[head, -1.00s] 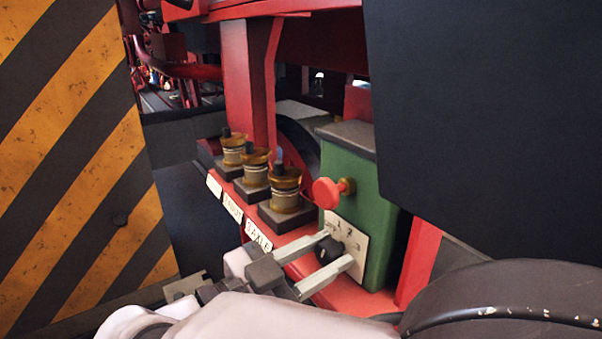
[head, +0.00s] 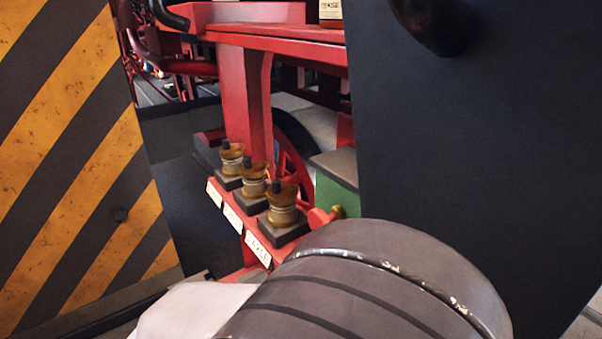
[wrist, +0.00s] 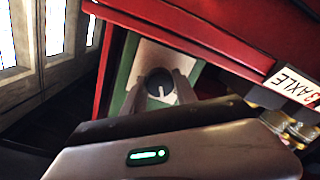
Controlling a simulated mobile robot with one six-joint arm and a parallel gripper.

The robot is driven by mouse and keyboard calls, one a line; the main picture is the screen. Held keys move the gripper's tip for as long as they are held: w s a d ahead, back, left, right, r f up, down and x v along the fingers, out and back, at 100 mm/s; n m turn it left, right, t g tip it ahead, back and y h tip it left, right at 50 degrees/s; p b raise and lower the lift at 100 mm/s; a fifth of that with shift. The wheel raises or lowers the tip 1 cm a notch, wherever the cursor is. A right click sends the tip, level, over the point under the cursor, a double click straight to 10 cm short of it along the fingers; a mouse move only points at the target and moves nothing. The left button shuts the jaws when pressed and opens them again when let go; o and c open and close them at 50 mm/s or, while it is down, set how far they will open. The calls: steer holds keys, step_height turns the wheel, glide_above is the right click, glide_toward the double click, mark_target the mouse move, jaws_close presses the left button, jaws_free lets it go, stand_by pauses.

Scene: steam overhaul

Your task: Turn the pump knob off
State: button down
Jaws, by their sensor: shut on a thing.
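The pump knob (wrist: 158,80) is black with a white pointer mark, set on a pale plate (wrist: 150,55) on a green box. My gripper (wrist: 157,90) has one finger on each side of the knob and is shut on it. The pointer mark points roughly downward in the wrist view; I cannot read the plate's markings. In the head view my arm hides the knob and gripper. Only the upper part of the green box (head: 336,196) shows there, beside a red round handle (head: 318,218) on a brass stem.
Several brass oilers (head: 283,206) stand in a row on a red ledge with white labels, left of the green box. A dark panel (head: 460,140) fills the right. A striped yellow-black panel (head: 75,150) stands at left. An axle label (wrist: 295,84) shows near the wrist view's right edge.

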steer(key=n+p, duration=0.3)
steer(key=shift+r+n, duration=0.15)
steer(key=shift+n, duration=0.25)
steer(key=shift+n+p, duration=0.7)
steer(key=shift+p, duration=0.2)
steer(key=c, duration=1)
jaws_free()
steer(key=shift+o, duration=0.2)
steer(key=v, duration=1.7)
steer(key=shift+a+p, duration=0.25)
steer(key=shift+p, duration=0.15)
